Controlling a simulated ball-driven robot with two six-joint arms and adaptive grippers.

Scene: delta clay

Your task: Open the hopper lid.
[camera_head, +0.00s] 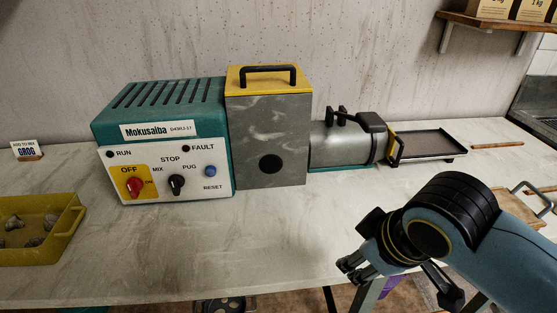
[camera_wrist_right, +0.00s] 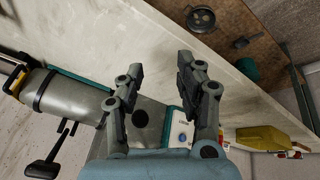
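The hopper is a grey mottled box (camera_head: 270,120) with a round dark hole low on its front. Its yellow lid (camera_head: 235,76) lies flat and closed on top, with a black bar handle (camera_head: 268,69). My right gripper (camera_head: 350,268) is at the lower right of the head view, in front of and below the hopper, well away from the lid. In the right wrist view its two fingers (camera_wrist_right: 160,66) are spread with nothing between them. The hopper's grey front (camera_wrist_right: 154,108) shows beyond them there; the lid is not visible. My left gripper is not in view.
A teal control box (camera_head: 160,105) adjoins the hopper on the left. A metal barrel (camera_head: 340,143) and black tray (camera_head: 432,145) extend to its right. A yellow bin (camera_head: 68,228) with grey lumps stands at left. The worktop (camera_head: 245,235) before the hopper is clear.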

